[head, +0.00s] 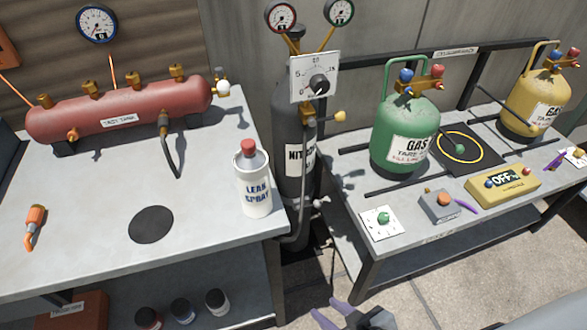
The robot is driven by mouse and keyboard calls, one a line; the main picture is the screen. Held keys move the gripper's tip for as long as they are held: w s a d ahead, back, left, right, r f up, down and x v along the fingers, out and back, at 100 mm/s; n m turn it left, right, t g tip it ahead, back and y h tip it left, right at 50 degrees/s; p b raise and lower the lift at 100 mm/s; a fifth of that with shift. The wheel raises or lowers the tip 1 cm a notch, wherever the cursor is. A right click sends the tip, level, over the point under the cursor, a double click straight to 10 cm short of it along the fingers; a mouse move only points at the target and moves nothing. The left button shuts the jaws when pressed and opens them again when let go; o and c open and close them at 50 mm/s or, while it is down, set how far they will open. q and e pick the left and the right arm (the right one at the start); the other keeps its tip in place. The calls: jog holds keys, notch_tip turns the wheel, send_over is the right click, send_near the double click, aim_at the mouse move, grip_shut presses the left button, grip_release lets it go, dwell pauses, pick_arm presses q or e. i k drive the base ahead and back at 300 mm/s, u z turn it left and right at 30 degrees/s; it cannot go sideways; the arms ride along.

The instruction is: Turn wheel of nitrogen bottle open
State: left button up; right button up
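The nitrogen bottle (297,184) is a tall dark grey cylinder standing upright between the two benches. A small yellow knob (339,116) sticks out to the right below the plate. I cannot tell which part is the bottle's wheel, or its turn state. My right gripper (328,309) is at the bottom edge, open and empty, well below and apart from the bottle. My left gripper is out of view.
The leak spray can (256,185) stands at the left bench's corner, close to the bottle. A red test tank (120,110) lies on that bench (85,210). The right bench holds a green gas bottle (392,128), a yellow one (525,105) and a scale display (503,184).

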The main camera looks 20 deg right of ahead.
aim_at(298, 31)
jog(key=u, duration=3.3)
jog(key=k, duration=1.15)
jog(key=z, duration=1.95)
jog(key=i, duration=0.5)
jog(key=z, duration=0.25)
